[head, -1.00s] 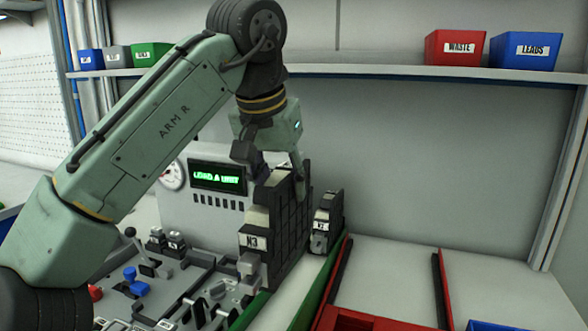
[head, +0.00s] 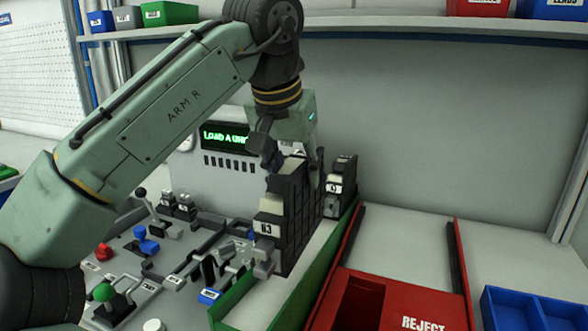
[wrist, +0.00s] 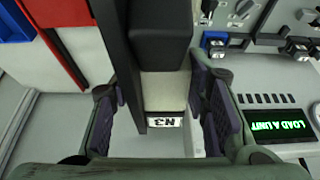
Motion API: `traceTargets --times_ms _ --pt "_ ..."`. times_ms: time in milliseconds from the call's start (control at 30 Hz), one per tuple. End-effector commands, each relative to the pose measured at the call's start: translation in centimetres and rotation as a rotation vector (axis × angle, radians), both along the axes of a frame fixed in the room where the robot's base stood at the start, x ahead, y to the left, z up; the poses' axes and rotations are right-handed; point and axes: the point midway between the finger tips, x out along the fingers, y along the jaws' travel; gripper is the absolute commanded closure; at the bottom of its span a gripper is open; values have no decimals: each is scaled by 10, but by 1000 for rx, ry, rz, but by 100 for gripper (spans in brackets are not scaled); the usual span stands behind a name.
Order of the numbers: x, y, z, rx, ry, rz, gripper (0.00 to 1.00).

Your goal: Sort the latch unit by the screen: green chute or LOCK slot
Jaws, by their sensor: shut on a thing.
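The latch unit (head: 298,225) is a tall black ribbed block with a pale part and a tag reading N3. It stands upright between the fingers of my gripper (head: 292,165), which is shut on it near its top. In the wrist view, the unit's dark and pale top (wrist: 160,75) sits between both fingers. The screen (head: 222,137) shows green text, LOAD A UNIT, clear in the wrist view. The green-sided chute (head: 232,301) lies below and right of the unit. I cannot pick out the LOCK slot. The unit's underside is hidden.
A second, similar unit (head: 341,188) stands behind, to the right. A red REJECT chute (head: 421,312) and a blue bin (head: 520,312) are at right. The panel at left carries levers, a red button (head: 104,251) and a green knob (head: 103,292). A shelf (head: 400,27) runs above.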

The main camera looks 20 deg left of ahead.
Motion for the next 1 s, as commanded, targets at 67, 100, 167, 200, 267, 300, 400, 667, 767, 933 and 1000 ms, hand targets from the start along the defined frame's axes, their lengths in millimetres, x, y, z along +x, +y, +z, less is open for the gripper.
traceTargets --times_ms 67,100,167,200,267,300,400,667,767,933,1000 --pt "0 0 -11 1 -1 2 100" --pt "0 0 -14 0 -1 0 100" --pt "0 0 -19 -1 -1 -3 100" --pt "0 -1 -23 -1 0 -4 100" --pt "0 -1 -28 -2 -1 -4 100" --pt "0 -1 -31 -2 -1 -3 100" --pt "0 0 -38 -1 0 -3 100" --pt "0 0 -47 0 -1 -1 100" --pt "0 0 -48 0 -1 -1 100" --pt "0 0 -48 0 0 -1 100" --pt "0 0 -48 0 0 -1 100"
